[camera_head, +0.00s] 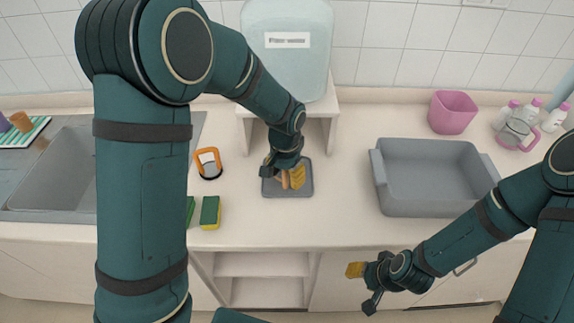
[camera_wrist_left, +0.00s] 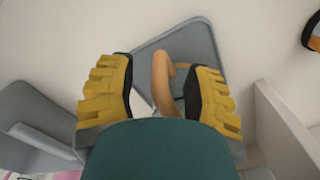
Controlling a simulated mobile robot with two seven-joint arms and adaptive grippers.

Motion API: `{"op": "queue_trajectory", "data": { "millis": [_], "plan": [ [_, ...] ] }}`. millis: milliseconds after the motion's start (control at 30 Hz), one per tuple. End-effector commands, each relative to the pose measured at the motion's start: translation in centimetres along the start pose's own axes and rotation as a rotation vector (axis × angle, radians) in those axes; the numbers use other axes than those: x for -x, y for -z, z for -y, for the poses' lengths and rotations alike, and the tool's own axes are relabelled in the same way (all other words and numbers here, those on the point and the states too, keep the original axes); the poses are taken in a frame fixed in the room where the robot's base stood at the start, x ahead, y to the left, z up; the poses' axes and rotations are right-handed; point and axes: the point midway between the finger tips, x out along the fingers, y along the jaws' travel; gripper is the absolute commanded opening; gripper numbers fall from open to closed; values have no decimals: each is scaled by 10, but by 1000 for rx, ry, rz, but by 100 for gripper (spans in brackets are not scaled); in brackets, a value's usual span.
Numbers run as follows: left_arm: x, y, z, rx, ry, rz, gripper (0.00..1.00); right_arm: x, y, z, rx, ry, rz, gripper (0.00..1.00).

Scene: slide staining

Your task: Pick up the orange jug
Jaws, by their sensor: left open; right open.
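The orange jug is mostly hidden by my left gripper (camera_head: 284,174) in the head view; a small orange part (camera_head: 285,181) shows over a grey tray (camera_head: 270,192). In the left wrist view, a curved orange piece, seemingly the jug's handle (camera_wrist_left: 161,82), lies between the two yellow-padded fingers of my left gripper (camera_wrist_left: 160,72), over the grey tray (camera_wrist_left: 199,37). The fingers are open, one on each side of it; whether they touch it I cannot tell. My right gripper (camera_head: 363,286) is open and empty in front of the counter's front edge.
A grey tub (camera_head: 430,205) and a pink container (camera_head: 452,112) stand to the right. A white shelf with a water tank (camera_head: 288,65) stands behind. The counter between tray and tub is clear.

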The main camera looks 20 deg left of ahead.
Motion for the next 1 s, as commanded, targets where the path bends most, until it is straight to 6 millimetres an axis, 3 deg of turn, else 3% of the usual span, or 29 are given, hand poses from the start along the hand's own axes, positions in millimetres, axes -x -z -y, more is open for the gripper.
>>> {"op": "queue_trajectory", "data": {
  "millis": [133, 400, 433, 567, 1000],
  "plan": [
    [-15, 0, 0, 0, -1, 1, 50, -2, -1, -1, 1, 0, 2, 47],
    [-17, 0, 0, 0, -1, -2, 50, -2, -1, -1, 1, 0, 3, 47],
    [-16, 0, 0, 0, -1, -2, 46, -2, -1, -1, 1, 0, 3, 47],
    [-16, 0, 0, 0, -1, -2, 0, -2, -1, -1, 1, 0, 3, 47],
    [-14, 1, 0, 0, 0, -4, 0, -1, -1, -1, 1, 0, 2, 47]
  ]
}}
